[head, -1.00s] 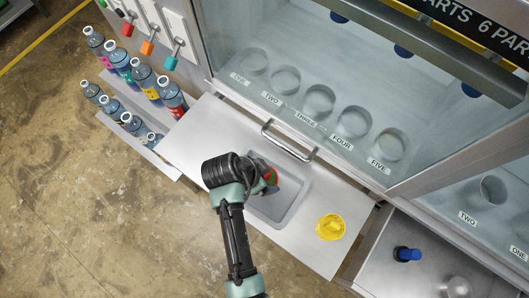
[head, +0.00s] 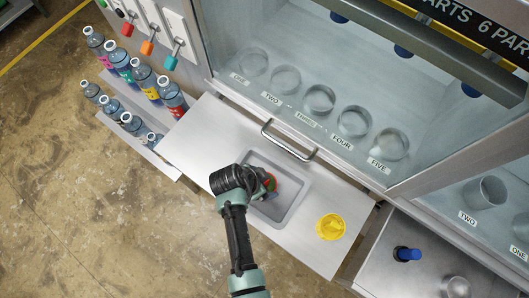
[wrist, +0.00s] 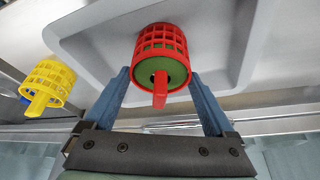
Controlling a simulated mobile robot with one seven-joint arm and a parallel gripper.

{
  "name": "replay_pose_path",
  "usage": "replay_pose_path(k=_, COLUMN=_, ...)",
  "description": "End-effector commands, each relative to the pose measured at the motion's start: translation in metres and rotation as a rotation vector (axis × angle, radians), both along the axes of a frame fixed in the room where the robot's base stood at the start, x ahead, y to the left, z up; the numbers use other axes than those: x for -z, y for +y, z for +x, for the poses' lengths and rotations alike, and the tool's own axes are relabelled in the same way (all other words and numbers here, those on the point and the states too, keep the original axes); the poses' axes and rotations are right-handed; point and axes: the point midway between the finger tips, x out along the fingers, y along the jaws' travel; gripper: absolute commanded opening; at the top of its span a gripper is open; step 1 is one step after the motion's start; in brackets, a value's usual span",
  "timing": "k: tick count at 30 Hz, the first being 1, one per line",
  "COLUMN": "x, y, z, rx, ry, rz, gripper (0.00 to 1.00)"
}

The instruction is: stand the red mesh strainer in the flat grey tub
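The red mesh strainer (wrist: 160,50) has a green round face and a short red handle pointing towards the wrist camera. My gripper (wrist: 158,76) has its two blue fingers at either side of the strainer and looks shut on it. In the head view my gripper (head: 262,187) and the strainer (head: 271,182) are over the flat grey tub (head: 293,203), partly hidden by my wrist. The tub's pale floor and rim (wrist: 85,62) lie behind the strainer in the wrist view. I cannot tell whether the strainer touches the floor.
A yellow mesh strainer (head: 331,227) stands right of the tub on the metal shelf (head: 215,130); it also shows in the wrist view (wrist: 48,85). A drawer-like handle (head: 288,140) sits behind the tub. Several bottles (head: 145,80) stand at the left.

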Motion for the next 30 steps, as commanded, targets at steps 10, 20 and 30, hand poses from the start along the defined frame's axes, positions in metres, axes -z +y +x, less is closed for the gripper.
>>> replay_pose_path(k=10, x=-0.003, y=0.0, z=0.0, rx=0.0, ry=0.0, rz=0.0, gripper=1.0)
replay_pose_path(k=20, x=-0.043, y=0.014, z=-0.009, rx=-0.002, ry=-0.003, rz=0.001, gripper=1.0)
replay_pose_path(k=30, x=-0.099, y=0.033, z=-0.022, rx=-0.001, ry=-0.003, rz=0.001, gripper=1.0)
